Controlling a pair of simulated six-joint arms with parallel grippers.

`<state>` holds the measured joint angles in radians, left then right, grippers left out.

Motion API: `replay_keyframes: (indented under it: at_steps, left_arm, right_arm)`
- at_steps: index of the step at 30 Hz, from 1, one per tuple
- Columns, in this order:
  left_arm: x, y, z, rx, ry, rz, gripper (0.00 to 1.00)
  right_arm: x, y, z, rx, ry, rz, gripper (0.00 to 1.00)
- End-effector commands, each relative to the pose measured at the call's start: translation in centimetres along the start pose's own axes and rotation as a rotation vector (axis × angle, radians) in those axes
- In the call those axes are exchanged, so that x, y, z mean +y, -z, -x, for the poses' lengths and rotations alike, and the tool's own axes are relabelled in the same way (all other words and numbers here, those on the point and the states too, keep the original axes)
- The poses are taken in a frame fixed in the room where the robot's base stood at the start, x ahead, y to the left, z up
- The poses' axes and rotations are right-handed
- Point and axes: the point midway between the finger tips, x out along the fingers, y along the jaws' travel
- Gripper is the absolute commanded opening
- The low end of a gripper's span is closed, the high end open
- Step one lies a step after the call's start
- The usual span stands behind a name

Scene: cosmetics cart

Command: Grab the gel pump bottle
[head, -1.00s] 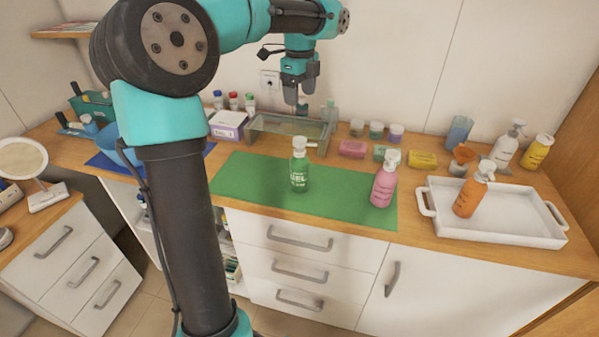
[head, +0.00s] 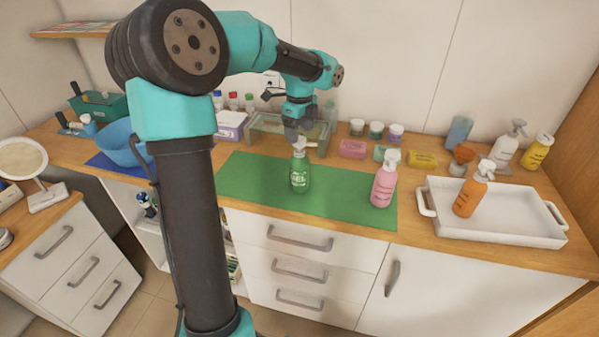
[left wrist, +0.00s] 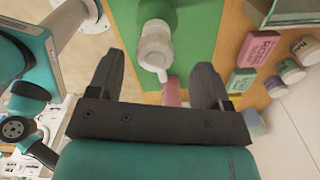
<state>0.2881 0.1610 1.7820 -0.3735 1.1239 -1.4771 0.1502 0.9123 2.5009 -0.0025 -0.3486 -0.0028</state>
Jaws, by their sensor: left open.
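The green gel pump bottle (head: 300,176) stands upright on the green mat (head: 344,203), with a white pump head on top. My left gripper (head: 298,136) is just above and behind the pump head in the head view. In the left wrist view, the open fingers of my left gripper (left wrist: 160,80) lie on either side of the white pump head (left wrist: 155,48), which shows a little beyond the fingertips. I cannot tell whether they touch it. The bottle's green body (left wrist: 158,10) is partly cut off at the top. My right gripper is not in view.
A pink pump bottle (head: 383,185) stands at the mat's right end. A white tray (head: 497,231) holds an orange pump bottle (head: 470,196). A clear bin (head: 262,130) stands behind the mat. A blue bowl (head: 117,145) is at left.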

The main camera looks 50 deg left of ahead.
Motion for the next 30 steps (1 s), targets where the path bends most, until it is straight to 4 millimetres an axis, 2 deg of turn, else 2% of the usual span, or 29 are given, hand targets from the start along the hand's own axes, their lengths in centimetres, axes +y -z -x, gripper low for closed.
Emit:
replay_keyframes:
  at_steps: [5,16,30]
  left_arm:
    - [0.1,0.0,-0.5,0.000,-0.002,0.000,0.72]
    - [0.5,0.2,-4.9,0.000,-0.002,0.000,0.72]
    - [0.5,0.2,-5.2,0.000,0.000,0.000,0.72]
  right_arm:
    - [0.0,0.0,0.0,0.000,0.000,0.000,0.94]
    - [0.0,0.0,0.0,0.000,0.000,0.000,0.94]
    - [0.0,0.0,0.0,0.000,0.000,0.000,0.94]
